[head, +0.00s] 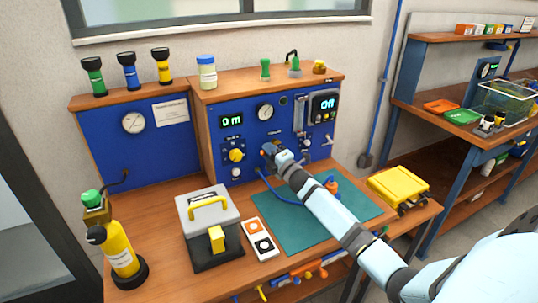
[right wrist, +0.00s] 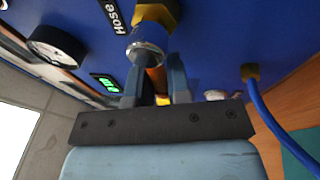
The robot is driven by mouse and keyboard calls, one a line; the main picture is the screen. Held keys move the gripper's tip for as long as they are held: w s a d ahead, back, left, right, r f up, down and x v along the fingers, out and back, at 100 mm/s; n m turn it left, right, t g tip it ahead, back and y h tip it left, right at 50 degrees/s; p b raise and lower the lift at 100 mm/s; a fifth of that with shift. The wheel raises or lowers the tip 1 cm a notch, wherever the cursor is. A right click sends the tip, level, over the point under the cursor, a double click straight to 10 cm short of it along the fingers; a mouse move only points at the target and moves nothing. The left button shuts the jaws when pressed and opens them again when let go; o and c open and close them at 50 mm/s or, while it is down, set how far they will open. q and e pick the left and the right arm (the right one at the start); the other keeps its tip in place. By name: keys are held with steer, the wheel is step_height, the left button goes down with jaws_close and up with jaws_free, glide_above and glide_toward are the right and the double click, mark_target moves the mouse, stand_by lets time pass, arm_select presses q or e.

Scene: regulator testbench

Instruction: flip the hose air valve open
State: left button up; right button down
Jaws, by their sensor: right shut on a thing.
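The hose air valve (right wrist: 147,45) shows in the right wrist view on the blue panel, with a brass fitting (right wrist: 158,12) behind its round metal and blue body. Beside it is a printed "Hose" label (right wrist: 113,14). My right gripper (right wrist: 155,78) is shut on the valve's narrow orange lever (right wrist: 156,80), which lies between the two fingers. In the head view my right gripper (head: 271,152) is at the lower middle of the blue panel (head: 255,140) and hides most of the valve. The lever's exact angle is hard to tell. My left gripper is not in view.
A blue hose (head: 270,190) runs from the panel onto the green mat (head: 305,222); it also shows in the right wrist view (right wrist: 270,122). A yellow knob (head: 236,156) is left of my gripper.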

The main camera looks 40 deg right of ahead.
steer(key=shift+r+m, duration=0.15)
steer(key=shift+m, duration=0.35)
steer(key=c, duration=1.1)
jaws_free()
steer(key=shift+s, duration=0.25)
steer(key=s, duration=0.3)
steer(key=s+f, duration=0.1)
steer(key=s, duration=0.2)
steer(key=shift+s+a+f, duration=0.15)
steer(key=shift+s+f, duration=0.05)
steer(key=shift+s, duration=0.2)
